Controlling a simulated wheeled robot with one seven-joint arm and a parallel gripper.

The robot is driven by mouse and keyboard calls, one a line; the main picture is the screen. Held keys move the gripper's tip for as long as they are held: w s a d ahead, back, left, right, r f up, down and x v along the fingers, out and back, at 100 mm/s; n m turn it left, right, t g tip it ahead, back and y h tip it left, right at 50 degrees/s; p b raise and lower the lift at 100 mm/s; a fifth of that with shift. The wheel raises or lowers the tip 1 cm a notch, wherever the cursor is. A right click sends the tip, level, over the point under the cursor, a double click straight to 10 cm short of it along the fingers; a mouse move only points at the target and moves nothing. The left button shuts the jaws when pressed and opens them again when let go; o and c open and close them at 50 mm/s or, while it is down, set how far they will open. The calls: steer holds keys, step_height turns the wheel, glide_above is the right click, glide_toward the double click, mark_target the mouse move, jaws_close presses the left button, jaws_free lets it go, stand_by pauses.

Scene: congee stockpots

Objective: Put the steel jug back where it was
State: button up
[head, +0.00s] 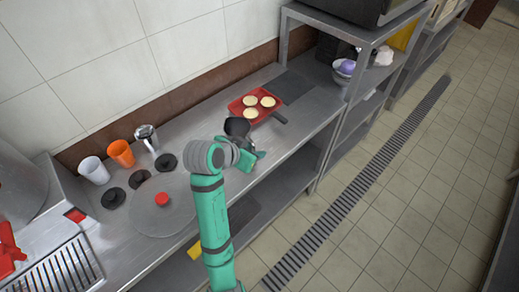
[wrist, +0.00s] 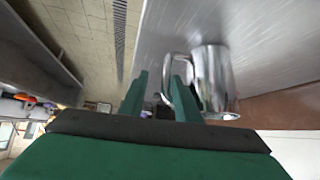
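The steel jug (wrist: 217,80) shows in the wrist view as a shiny cylinder with a loop handle, standing on the metal counter. My gripper (wrist: 160,88) is at its handle side. The two green fingers are apart, and the handle loop shows partly between them and partly behind the right finger. I see no finger clearly pressed on it. In the head view a dark-looking round vessel, probably this jug (head: 237,127), is partly hidden by my wrist. Another shiny steel vessel (head: 146,135) stands near the wall, further left.
A red tray (head: 238,107) with pale round pieces lies right behind the jug. A white cup (head: 94,170), an orange cup (head: 121,153) and several black discs stand left. A round lid with a red knob (head: 161,198) lies nearer. A shelf unit (head: 345,110) bounds the right.

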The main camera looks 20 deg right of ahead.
steer(key=v, duration=0.7)
steer(key=shift+a+f, duration=0.15)
steer(key=shift+f, duration=0.05)
steer(key=shift+w, duration=0.2)
